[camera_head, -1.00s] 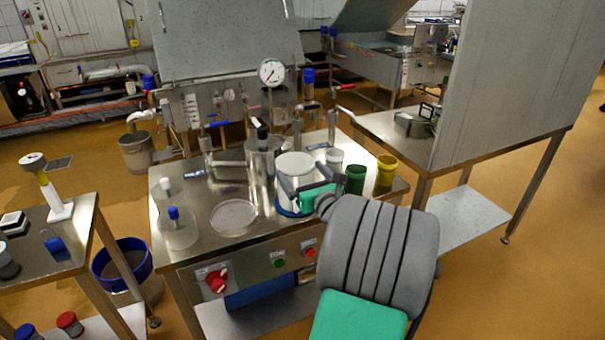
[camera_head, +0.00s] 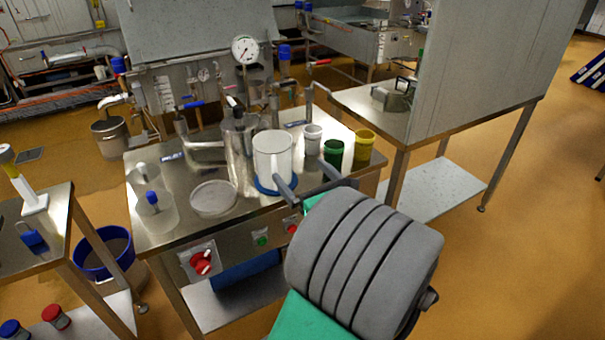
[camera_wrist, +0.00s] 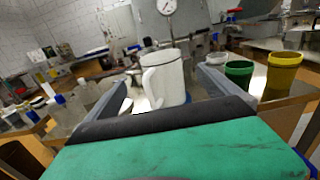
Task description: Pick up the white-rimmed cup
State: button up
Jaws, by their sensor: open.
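The white-rimmed cup (camera_head: 313,138) is a small grey-white cup standing upright on the steel table, beside a green cup and a yellow cup. In the wrist view the white-rimmed cup (camera_wrist: 216,60) shows small, behind and beyond the right finger. My gripper (camera_head: 308,182) is open and empty near the table's front edge, nearer to me than the cups. In the wrist view a large white jug with a handle (camera_wrist: 168,80) shows between the two fingers (camera_wrist: 172,92), farther off. I cannot tell the exact gap to it.
The white jug (camera_head: 272,152) stands on a blue base, left of the cup. The green cup (camera_head: 333,152) and yellow cup (camera_head: 364,146) stand close on its right. A steel pot, pipes and a clear dish (camera_head: 213,198) crowd the left side of the table (camera_head: 182,222).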

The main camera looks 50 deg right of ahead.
aim_at(313, 140)
jog(key=z, duration=1.45)
